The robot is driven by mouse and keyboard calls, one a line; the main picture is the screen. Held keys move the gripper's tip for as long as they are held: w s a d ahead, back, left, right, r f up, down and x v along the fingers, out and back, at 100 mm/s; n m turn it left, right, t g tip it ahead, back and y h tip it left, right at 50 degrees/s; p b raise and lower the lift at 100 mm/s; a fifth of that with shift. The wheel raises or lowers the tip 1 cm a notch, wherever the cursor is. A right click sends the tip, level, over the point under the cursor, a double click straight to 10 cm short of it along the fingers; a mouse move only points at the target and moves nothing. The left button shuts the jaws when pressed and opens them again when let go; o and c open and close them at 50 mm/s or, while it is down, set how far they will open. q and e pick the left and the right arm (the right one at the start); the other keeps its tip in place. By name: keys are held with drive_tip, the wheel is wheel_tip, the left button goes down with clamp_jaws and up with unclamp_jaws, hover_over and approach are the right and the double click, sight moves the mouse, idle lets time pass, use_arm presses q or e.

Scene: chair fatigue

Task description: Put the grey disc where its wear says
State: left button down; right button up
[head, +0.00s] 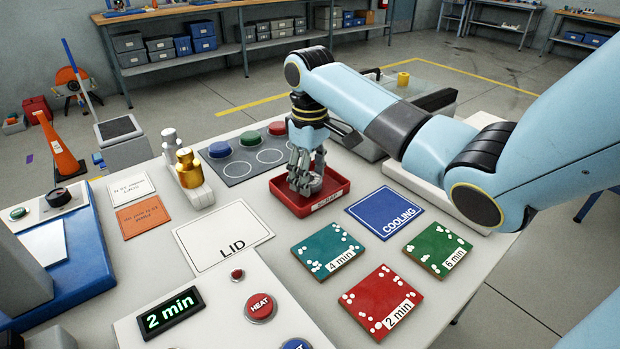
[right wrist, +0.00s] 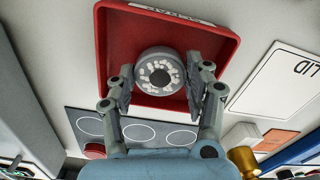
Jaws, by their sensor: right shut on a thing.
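The grey disc (right wrist: 160,72) shows in the right wrist view with a ring of whitish marks around a dark centre. My right gripper (head: 305,185) is shut on it, a finger on each side, in or just above the red tray (head: 330,188). In the head view the fingers hide most of the disc. I cannot tell whether it touches the tray floor. Three dotted cards lie in front: teal "4 min" (head: 328,249), red "2 min" (head: 381,302) and green "6 min" (head: 438,249). My left gripper is not in view.
A blue "COOLING" card (head: 385,212) lies right of the tray, a white "LID" card (head: 222,236) left. Behind stands a dark panel (head: 238,170) with three circles and coloured pucks. A control box (head: 222,318) reads "2 min" and has a HEAT button (head: 260,307).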

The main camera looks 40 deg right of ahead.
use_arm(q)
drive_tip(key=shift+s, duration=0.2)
use_arm(e)
drive_tip(key=shift+f, duration=0.5)
drive_tip(key=o, duration=1.3)
drive_tip(key=shift+f, duration=0.1)
use_arm(q)
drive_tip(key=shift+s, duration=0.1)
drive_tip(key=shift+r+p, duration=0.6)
drive_tip(key=shift+p, duration=0.05)
use_arm(e)
wheel_tip(320, 180, up, 12)
drive_tip(key=shift+r, duration=0.15)
